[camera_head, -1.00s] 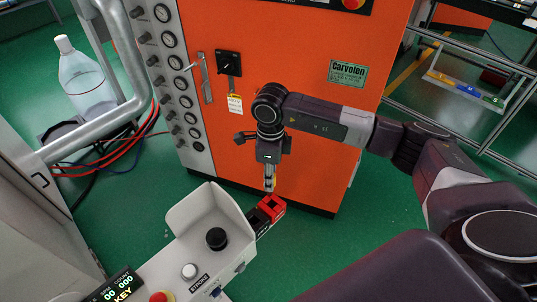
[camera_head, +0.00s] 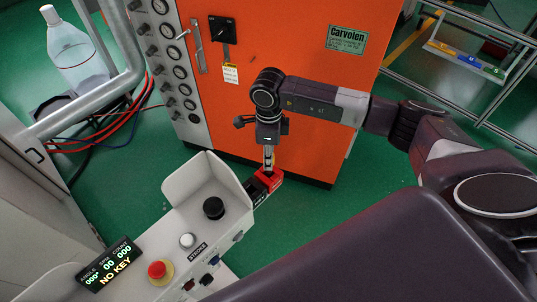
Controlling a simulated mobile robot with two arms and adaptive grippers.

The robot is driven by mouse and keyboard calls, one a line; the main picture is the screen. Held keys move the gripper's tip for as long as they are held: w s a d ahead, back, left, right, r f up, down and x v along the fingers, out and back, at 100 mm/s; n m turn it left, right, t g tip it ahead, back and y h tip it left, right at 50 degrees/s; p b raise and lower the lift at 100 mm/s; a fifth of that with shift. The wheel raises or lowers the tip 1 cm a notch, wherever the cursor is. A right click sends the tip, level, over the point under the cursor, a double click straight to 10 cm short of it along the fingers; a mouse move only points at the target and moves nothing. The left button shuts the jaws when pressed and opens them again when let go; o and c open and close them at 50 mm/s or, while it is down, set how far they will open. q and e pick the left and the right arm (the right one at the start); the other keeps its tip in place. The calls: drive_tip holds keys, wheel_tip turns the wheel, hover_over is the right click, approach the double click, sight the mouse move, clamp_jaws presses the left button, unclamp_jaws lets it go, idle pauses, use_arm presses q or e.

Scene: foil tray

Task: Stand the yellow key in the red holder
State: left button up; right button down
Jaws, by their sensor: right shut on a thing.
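The red holder (camera_head: 275,180) sits on the far right end of the console, beside a black block (camera_head: 256,192). My right gripper (camera_head: 268,166) points straight down, with its fingertips at the top of the red holder. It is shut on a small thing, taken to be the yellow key. The key is hidden by the fingers and is too small to make out, so I cannot tell how deep it sits in the holder. My left gripper is not in view.
The console has a black knob (camera_head: 214,208), a white button (camera_head: 187,241), a red button (camera_head: 157,269) and a display (camera_head: 110,264) reading "NO KEY". An orange cabinet (camera_head: 300,60) stands close behind the gripper. A curved white guard (camera_head: 190,172) rises left of the holder.

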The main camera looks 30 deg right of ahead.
drive_tip(key=shift+f+b, duration=0.35)
drive_tip(key=shift+f, duration=0.55)
drive_tip(key=shift+f+b, duration=0.8)
drive_tip(key=c, duration=1.5)
unclamp_jaws()
drive_tip(key=shift+c, duration=0.2)
drive_tip(key=shift+r, duration=0.1)
wheel_tip(320, 180, up, 12)
drive_tip(key=shift+f, duration=0.1)
